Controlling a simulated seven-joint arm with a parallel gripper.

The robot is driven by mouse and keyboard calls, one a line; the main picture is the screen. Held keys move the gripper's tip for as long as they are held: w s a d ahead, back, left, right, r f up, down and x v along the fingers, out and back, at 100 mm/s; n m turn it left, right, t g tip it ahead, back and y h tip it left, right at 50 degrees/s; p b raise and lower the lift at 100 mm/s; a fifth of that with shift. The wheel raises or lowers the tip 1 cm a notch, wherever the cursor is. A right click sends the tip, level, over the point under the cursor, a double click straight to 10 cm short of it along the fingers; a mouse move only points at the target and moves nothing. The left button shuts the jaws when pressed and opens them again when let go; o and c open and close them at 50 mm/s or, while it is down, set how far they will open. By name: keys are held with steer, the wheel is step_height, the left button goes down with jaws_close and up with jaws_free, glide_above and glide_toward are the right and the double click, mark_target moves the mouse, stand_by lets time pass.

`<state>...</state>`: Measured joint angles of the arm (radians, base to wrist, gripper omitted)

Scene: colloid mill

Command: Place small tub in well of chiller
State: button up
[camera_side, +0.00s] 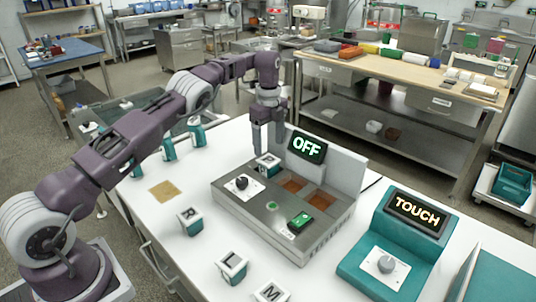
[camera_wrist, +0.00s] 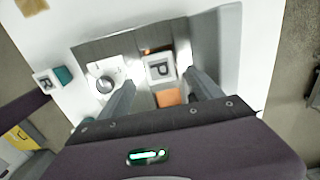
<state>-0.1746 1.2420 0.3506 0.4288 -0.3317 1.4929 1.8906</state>
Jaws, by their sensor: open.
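A small white-and-teal tub marked P (camera_wrist: 160,68) is at the back-left well of the grey chiller (camera_side: 262,213); it also shows in the side view (camera_side: 268,163). I cannot tell how deep it sits. The chiller's display (camera_side: 307,147) reads OFF. Two orange-floored wells, the middle one (camera_side: 293,186) and the right one (camera_side: 315,198), look empty. My gripper (camera_side: 269,150) points down over the tub. Its jaws are open, with one finger on each side of the tub in the wrist view (camera_wrist: 163,90); contact is not clear.
The chiller has a dial (camera_side: 241,184) and a green switch (camera_side: 300,220). Tubs marked R (camera_side: 189,221), another (camera_side: 232,266) and M (camera_side: 270,293) stand in front. A teal device reading TOUCH (camera_side: 400,240) is at right. Teal bottles (camera_side: 197,132) stand behind left.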

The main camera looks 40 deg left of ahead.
steer(key=shift+r, duration=0.6)
step_height(320, 180, up, 7)
steer(key=s+n+t, duration=0.1)
steer(key=n, duration=0.2)
step_height(320, 180, up, 7)
steer(key=n, duration=0.2)
glide_above(268, 162)
steer(key=s+d, duration=0.1)
steer(key=s, duration=0.2)
steer(key=s+d+r+n+t, duration=0.2)
steer(key=s+d+r+n, duration=0.25)
steer(key=s+r, duration=0.4)
steer(key=s+d+n+t, duration=0.1)
steer(key=s+d+n, duration=0.2)
steer(key=s, duration=0.7)
steer(key=s+d+n+t, duration=0.1)
steer(key=s+d+n, duration=0.2)
steer(key=s, duration=0.8)
steer(key=s+d+f+n, duration=0.1)
steer(key=s+f+n, duration=0.1)
steer(key=s+f, duration=0.3)
steer(key=s, duration=0.3)
steer(key=shift+s+d+f+t, duration=0.15)
steer(key=shift+s+f+t, duration=0.05)
steer(key=shift+s+t, duration=0.15)
steer(key=shift+n, duration=0.25)
steer(key=shift+c, duration=0.4)
